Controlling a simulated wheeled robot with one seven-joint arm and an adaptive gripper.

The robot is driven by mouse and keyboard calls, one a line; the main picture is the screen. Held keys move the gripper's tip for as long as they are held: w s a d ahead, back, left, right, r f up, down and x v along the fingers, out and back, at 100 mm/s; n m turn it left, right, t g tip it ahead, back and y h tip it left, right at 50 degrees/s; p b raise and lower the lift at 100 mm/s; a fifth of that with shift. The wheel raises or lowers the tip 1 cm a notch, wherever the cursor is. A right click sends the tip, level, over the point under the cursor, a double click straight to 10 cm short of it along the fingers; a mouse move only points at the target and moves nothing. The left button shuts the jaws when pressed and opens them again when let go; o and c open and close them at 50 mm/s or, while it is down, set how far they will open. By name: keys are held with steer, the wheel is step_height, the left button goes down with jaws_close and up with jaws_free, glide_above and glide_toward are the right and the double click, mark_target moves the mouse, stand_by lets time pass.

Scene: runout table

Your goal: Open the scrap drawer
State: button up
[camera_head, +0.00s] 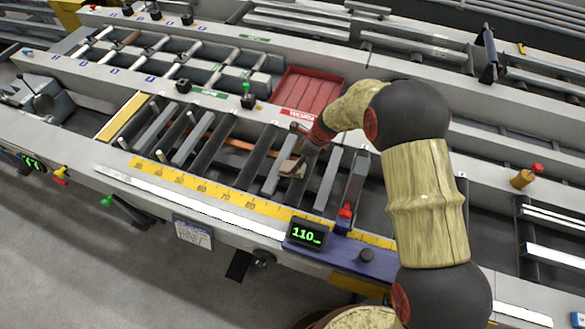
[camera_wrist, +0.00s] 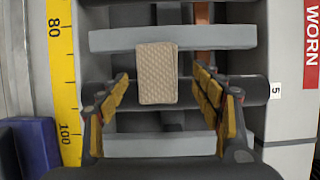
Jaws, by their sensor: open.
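No drawer marked as scrap can be made out in either view. A red tray (camera_head: 308,92) with a slatted floor is set into the table, beside a label reading WORN; the label shows at the right of the wrist view (camera_wrist: 312,35). My gripper (camera_head: 297,160) is low over the rollers in the middle of the table. In the wrist view its yellow-padded fingers (camera_wrist: 164,84) are open and apart. A tan textured block (camera_wrist: 157,74) lies on the rollers between them, with gaps on both sides.
A yellow scale (camera_head: 215,192) runs along the near edge. A blue stop carriage with a display reading 110 (camera_head: 304,234) and a black knob (camera_head: 366,255) sits at the front. A red-tipped lever (camera_head: 345,210) stands near it. My arm hides part of the right side.

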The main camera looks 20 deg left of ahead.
steer(key=x, duration=0.2)
steer(key=b+x, duration=0.1)
steer(key=x, duration=0.1)
steer(key=shift+s+d+f, duration=0.1)
steer(key=shift+s+f, duration=0.05)
steer(key=shift+s, duration=0.05)
steer(key=shift+c, duration=1.2)
steer(key=c, duration=1.1)
